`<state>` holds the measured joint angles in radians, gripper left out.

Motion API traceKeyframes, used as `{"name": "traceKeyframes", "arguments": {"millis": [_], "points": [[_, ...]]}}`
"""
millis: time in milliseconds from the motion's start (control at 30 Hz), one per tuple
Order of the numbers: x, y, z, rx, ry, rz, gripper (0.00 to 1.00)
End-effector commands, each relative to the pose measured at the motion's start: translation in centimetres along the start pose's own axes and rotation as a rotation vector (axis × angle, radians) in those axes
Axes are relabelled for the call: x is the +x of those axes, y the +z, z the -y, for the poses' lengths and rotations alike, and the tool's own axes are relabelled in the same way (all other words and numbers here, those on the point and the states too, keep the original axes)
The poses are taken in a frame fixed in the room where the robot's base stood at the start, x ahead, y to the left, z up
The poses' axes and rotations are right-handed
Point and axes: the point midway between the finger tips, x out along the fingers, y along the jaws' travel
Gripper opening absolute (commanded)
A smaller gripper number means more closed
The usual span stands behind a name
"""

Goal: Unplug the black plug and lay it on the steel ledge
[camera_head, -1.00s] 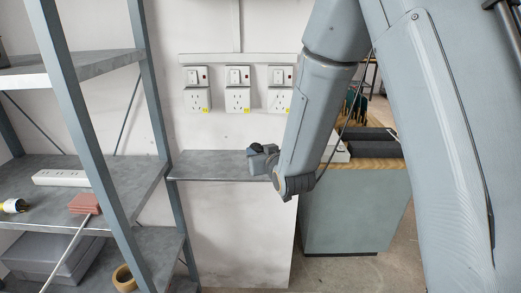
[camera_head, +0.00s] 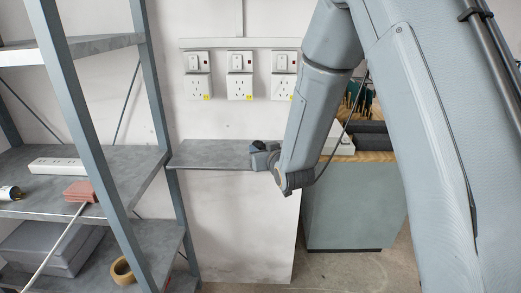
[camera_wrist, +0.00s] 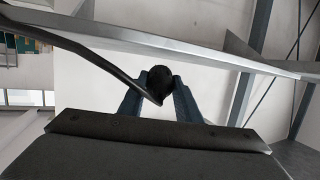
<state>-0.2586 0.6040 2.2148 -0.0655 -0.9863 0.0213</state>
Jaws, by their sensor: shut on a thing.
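The black plug (camera_wrist: 161,80) is between the two fingers of my gripper (camera_wrist: 160,94) in the wrist view, and my gripper is shut on it. A black cord runs from the plug toward the upper left. In the head view my gripper (camera_head: 263,153) is at the right end of the steel ledge (camera_head: 212,153); the plug itself is hard to make out there. The ledge's edge (camera_wrist: 215,55) crosses above the plug in the wrist view. I cannot tell whether the plug touches the ledge.
Three switched sockets (camera_head: 240,76) are on the wall above the ledge, the right one partly behind my arm. A metal shelf rack (camera_head: 118,165) stands at left, holding a power strip (camera_head: 57,165). A cabinet (camera_head: 350,205) stands at right. The ledge's left part is bare.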

Motion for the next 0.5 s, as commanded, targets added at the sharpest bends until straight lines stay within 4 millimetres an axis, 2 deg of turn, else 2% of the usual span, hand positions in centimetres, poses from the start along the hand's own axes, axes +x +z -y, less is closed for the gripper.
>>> {"name": "traceKeyframes", "arguments": {"millis": [167, 467, 500], "points": [[0.69, 0.54, -0.21, 0.000, 0.001, -0.001, 0.00], [0.77, 0.60, -0.23, 0.000, 0.000, -0.001, 0.00], [0.77, 0.60, -0.23, 0.000, 0.000, -0.001, 0.32]]}}
